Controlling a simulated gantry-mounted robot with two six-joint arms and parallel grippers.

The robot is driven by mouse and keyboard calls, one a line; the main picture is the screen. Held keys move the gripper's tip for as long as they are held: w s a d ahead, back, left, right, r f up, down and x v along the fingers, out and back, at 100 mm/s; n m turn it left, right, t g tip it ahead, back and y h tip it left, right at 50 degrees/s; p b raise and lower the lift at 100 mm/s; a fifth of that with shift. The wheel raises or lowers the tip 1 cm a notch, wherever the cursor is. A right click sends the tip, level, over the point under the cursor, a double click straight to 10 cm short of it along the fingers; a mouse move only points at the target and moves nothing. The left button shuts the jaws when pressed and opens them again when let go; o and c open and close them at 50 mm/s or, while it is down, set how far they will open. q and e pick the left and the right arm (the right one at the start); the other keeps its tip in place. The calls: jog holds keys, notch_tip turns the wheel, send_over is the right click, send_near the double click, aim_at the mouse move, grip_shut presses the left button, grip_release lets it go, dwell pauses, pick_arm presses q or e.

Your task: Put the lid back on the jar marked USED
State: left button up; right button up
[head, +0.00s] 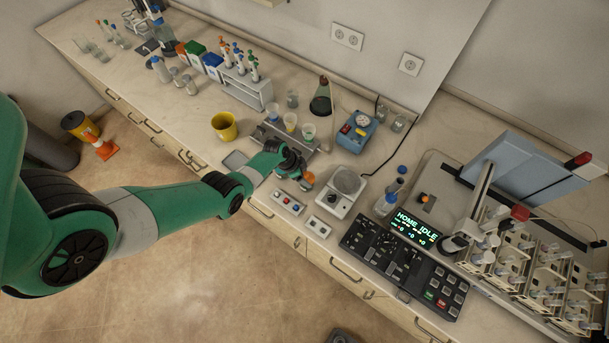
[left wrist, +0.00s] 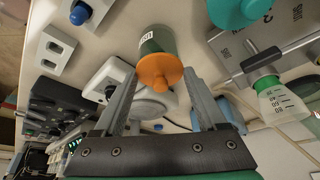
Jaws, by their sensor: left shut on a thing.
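My left gripper (head: 302,174) is over the front part of the bench in the head view. Its fingers (left wrist: 159,75) are on either side of an orange lid (left wrist: 160,70), shut on it. The orange lid also shows small at the gripper's tip in the head view (head: 308,180). The jar (left wrist: 152,40), with a white label that seems to read USED, is directly behind the lid in the left wrist view. The lid covers the jar's mouth there; I cannot tell whether it is seated or just above. My right gripper is not in view.
A balance-like device (head: 342,187) stands close to the right of the gripper, with small button boxes (head: 288,202) in front. A rack of cups (head: 308,132) is behind the gripper. A yellow pot (head: 224,126) stands to the left, and a black control panel (head: 405,262) to the right.

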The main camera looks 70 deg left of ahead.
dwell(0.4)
pick_arm(q)
jog(key=o, duration=1.2)
jog(key=shift+o, duration=0.2)
notch_tip(320, 180, up, 7)
jog(key=p, duration=0.7)
grip_shut()
dwell(0.4)
jog(key=shift+f, duration=0.1)
dwell(0.4)
